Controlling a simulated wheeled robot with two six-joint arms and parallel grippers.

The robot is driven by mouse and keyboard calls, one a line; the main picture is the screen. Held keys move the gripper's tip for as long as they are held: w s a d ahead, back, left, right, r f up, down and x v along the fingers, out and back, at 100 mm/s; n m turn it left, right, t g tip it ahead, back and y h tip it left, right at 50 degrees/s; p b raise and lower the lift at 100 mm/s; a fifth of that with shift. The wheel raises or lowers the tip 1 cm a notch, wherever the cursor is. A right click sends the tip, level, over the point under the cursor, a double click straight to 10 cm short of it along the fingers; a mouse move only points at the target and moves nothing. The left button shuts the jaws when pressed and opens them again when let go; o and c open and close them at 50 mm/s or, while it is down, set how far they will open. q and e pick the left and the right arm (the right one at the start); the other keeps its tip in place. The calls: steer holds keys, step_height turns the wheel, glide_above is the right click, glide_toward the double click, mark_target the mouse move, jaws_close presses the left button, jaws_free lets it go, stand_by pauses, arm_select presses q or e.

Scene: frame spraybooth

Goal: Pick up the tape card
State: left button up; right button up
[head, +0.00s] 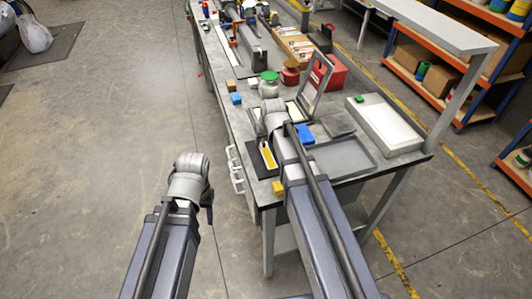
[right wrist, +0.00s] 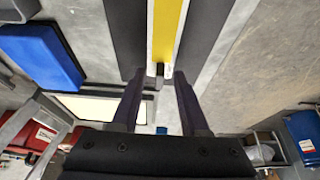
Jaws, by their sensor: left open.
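The tape card is a narrow yellow strip with pale edges (head: 268,156), lying on a dark mat (head: 255,163) at the near left end of the bench. In the right wrist view the yellow strip (right wrist: 166,28) runs down from the top, with a small dark peg-like part at its near end. My right gripper (right wrist: 160,106) is open, its two fingers apart on either side of the strip's near end, with nothing clearly clamped. My left gripper (head: 208,208) hangs over the floor left of the bench, apart from everything.
A blue block (head: 305,134) and a grey tray (head: 345,158) lie right of the mat. A yellow block (head: 278,187) is at the near edge. A tilted grey frame (head: 317,84), a green-lidded jar (head: 269,84) and a red box (head: 328,75) stand behind.

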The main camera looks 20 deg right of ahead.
mark_target(264, 148)
jaws_close()
stand_by(0.4)
step_height(264, 148, up, 8)
steer(key=p, duration=0.8)
steer(key=shift+r, duration=0.2)
stand_by(0.3)
